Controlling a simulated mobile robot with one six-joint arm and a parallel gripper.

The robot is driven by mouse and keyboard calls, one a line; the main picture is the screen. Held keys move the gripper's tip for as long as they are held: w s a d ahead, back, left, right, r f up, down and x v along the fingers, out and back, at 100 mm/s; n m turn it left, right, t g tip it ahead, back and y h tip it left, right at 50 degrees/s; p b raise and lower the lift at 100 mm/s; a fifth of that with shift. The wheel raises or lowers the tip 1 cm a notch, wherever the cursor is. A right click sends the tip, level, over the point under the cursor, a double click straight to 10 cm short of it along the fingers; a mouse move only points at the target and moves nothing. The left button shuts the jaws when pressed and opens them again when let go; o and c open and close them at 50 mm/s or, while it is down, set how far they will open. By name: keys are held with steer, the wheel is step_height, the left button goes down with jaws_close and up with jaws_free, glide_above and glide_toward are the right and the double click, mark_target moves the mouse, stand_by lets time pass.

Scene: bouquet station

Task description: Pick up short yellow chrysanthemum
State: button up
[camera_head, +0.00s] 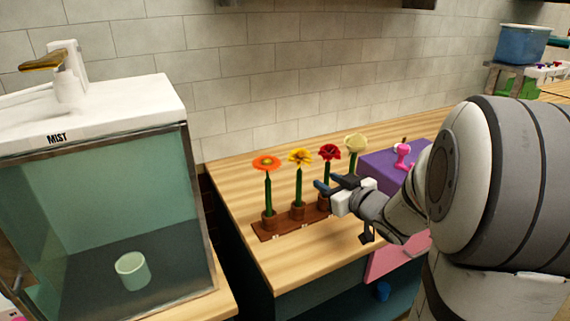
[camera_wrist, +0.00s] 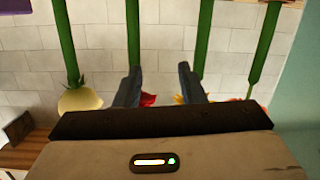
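A yellow flower (camera_head: 300,157) stands upright on a green stem in a small brown cup of the wooden rack (camera_head: 265,235). It is second from the left, between an orange flower (camera_head: 267,163) and a red flower (camera_head: 330,151). A pale cream flower (camera_head: 356,144) stands at the right end. My gripper (camera_head: 333,184) is in front of the red flower's stem, to the right of the yellow one. In the wrist view my gripper (camera_wrist: 158,82) is open with nothing between its fingers. The yellow bloom is mostly hidden there behind the right finger; its green stem (camera_wrist: 205,35) shows.
A purple box (camera_head: 385,165) with a pink object (camera_head: 403,155) on it is right of the rack. A glass mist tank (camera_head: 100,215) with a white cup (camera_head: 132,271) stands at left. The wooden counter (camera_head: 300,262) is clear before the rack. A tiled wall is behind.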

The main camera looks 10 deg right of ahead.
mark_target(299, 179)
steer(key=w+a+y, duration=0.1)
steer(key=a, duration=0.1)
steer(key=w+a+n+y, duration=0.1)
steer(key=a+y, duration=0.1)
steer(key=w+a+n+y, duration=0.1)
steer(key=w+a+y, duration=0.1)
steer(key=a, duration=0.1)
steer(key=shift+f+g, duration=0.3)
steer(key=shift+f, duration=0.05)
steer(key=shift+c, duration=0.3)
jaws_close()
